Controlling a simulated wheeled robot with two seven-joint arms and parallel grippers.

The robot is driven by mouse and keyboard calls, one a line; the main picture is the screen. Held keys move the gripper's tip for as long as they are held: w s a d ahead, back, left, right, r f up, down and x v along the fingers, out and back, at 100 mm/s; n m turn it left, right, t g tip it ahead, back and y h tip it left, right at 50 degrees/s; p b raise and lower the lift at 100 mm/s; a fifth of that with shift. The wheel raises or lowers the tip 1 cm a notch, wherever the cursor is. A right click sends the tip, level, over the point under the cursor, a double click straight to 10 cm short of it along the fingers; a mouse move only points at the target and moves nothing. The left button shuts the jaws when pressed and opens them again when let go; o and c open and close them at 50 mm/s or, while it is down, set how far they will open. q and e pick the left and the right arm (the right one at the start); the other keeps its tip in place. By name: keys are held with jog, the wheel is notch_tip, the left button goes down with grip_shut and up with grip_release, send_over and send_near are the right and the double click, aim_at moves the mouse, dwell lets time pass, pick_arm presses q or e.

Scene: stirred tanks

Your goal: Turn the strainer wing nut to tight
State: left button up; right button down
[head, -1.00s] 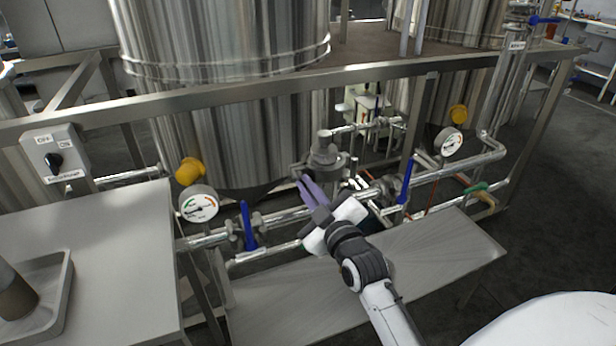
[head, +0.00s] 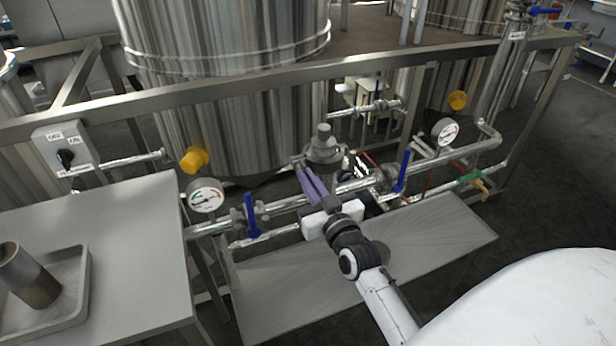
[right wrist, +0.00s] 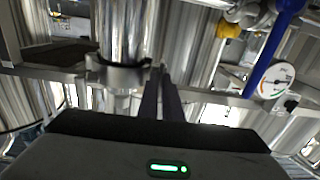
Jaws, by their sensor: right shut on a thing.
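The strainer (head: 323,148) is a grey upright metal housing with a clamp collar, on the pipe run in front of the large tank. My right gripper (head: 303,170) reaches up to the left side of its collar, its purple fingers close together and shut on the small wing nut there. The wing nut is mostly hidden by the fingertips, so its angle cannot be read. In the right wrist view, the clamp collar (right wrist: 118,76) is just left of the dark fingers (right wrist: 161,75), whose tips meet its right end. My left gripper is not in view.
Blue-handled valves (head: 251,215) and (head: 402,172) flank the strainer on the pipes. A pressure gauge (head: 206,197) is at left, another (head: 446,130) at right. A frame rail (head: 270,80) crosses above. A tray (head: 80,298) holding a metal cylinder (head: 28,275) sits on the left table.

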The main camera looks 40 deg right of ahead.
jog(key=shift+r, duration=0.1)
dwell(0.3)
jog(key=c, duration=1.9)
grip_release()
jog(key=shift+c, duration=0.2)
jog(key=p+v, duration=0.4)
jog(key=v, duration=0.6)
jog(key=shift+p, duration=0.3)
jog(key=shift+s, duration=0.1)
